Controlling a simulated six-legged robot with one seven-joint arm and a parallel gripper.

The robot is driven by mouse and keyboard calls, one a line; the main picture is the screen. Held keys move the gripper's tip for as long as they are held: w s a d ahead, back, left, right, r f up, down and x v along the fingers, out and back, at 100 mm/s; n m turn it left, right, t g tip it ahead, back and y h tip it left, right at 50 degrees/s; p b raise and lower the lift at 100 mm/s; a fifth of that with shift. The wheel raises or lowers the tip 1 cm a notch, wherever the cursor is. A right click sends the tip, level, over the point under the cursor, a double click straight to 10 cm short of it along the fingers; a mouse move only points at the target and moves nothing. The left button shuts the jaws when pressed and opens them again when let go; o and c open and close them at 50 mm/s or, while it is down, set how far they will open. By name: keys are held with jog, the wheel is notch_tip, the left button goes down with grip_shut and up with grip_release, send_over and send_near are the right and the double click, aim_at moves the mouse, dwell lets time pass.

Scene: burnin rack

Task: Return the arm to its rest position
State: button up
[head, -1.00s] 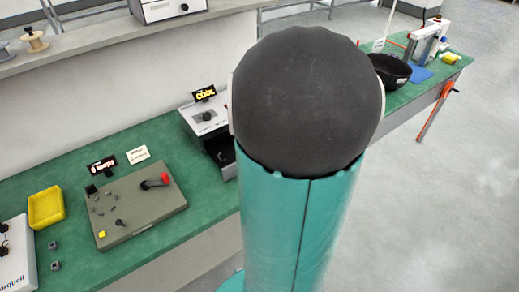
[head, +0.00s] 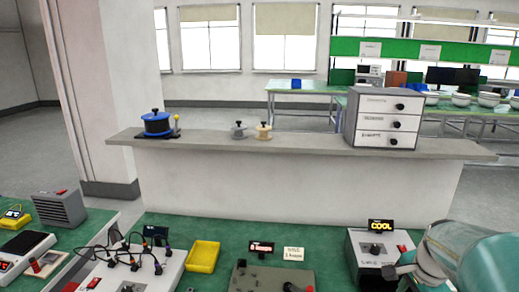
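Part of my arm (head: 485,262), teal with grey parts, fills the lower right corner of the head view. It is in front of the right end of the green bench, beside the grey box with the yellow COOL display (head: 381,225). Small dark and grey parts show at the arm's left side, close to the box's front. I cannot make out the gripper's fingers among them, nor whether it holds anything. The rest of the arm is outside the picture.
The green bench (head: 222,232) carries a yellow tray (head: 203,257), a white cable panel (head: 165,272) and a grey-green panel (head: 275,279). A grey shelf (head: 305,145) behind holds a blue spool (head: 156,123), two small spools and a drawer cabinet (head: 384,118).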

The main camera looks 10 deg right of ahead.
jog(key=s+a+r+n+t, duration=0.1)
jog(key=s+a+r+n, duration=0.1)
jog(key=a+n, duration=0.7)
jog(key=s+a+r+n+t, duration=0.2)
jog(key=a+r+n, duration=0.3)
jog(key=a, duration=1.2)
jog(key=n, duration=0.3)
jog(key=shift+a+r+n+y, duration=0.25)
jog(key=shift+n+y, duration=0.15)
jog(key=shift+s, duration=0.1)
